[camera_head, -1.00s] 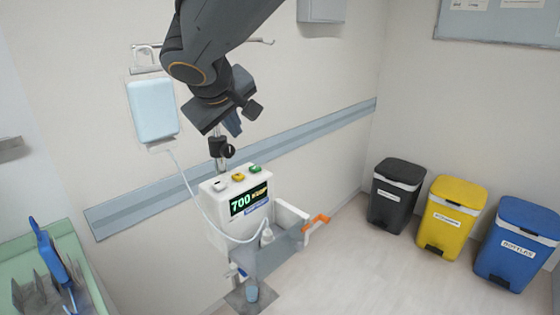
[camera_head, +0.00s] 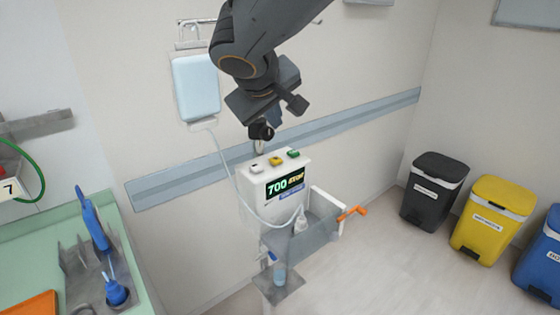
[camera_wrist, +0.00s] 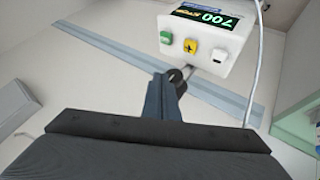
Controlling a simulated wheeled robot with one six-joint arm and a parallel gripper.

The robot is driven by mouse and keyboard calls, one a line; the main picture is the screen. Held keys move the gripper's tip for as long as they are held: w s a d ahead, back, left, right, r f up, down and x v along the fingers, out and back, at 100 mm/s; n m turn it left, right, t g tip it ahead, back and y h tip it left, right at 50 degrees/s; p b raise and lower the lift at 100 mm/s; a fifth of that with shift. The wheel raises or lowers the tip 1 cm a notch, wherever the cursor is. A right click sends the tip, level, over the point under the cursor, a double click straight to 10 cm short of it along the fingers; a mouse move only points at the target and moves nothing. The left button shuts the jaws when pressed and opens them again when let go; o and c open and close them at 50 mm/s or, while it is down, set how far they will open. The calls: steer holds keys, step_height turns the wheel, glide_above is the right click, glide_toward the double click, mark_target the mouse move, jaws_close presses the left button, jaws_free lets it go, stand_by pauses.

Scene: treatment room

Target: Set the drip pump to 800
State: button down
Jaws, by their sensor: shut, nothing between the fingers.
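The drip pump (camera_head: 249,199) is a white box on a pole, with a dark display (camera_head: 285,185) reading 700 in green and STOP in yellow. Along its top are a white button (camera_head: 256,168), a yellow button (camera_head: 276,160) and a green button (camera_head: 293,153). The display appears upside down in the wrist view (camera_wrist: 205,17), where the yellow button (camera_wrist: 190,46) carries a plus sign. My gripper (camera_head: 272,118) is above the pump, apart from the buttons. Its fingers (camera_wrist: 158,82) are shut and empty, pointing toward the pump in the wrist view.
A black clamp knob (camera_head: 261,131) on the pole is close to my gripper. A drip bag (camera_head: 196,88) hangs behind, its tube (camera_head: 226,165) running down past the pump. A grey tray with an orange handle (camera_head: 352,212) is in front. A green counter (camera_head: 132,245) stands left.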

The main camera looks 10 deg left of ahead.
mark_target(275, 161)
step_height(275, 161, down, 4)
steer(key=shift+b, duration=0.95)
steer(key=shift+f+b, duration=1.1)
steer(key=shift+b, duration=0.25)
steer(key=shift+f+b, duration=0.25)
steer(key=shift+b, duration=0.1)
steer(key=shift+f+b, duration=0.2)
steer(key=shift+b, duration=0.15)
steer(key=shift+f+b, duration=0.45)
steer(key=shift+b, duration=0.1)
stand_by(0.9)
stand_by(0.3)
steer(key=shift+r+p, duration=0.5)
steer(key=shift+r, duration=0.4)
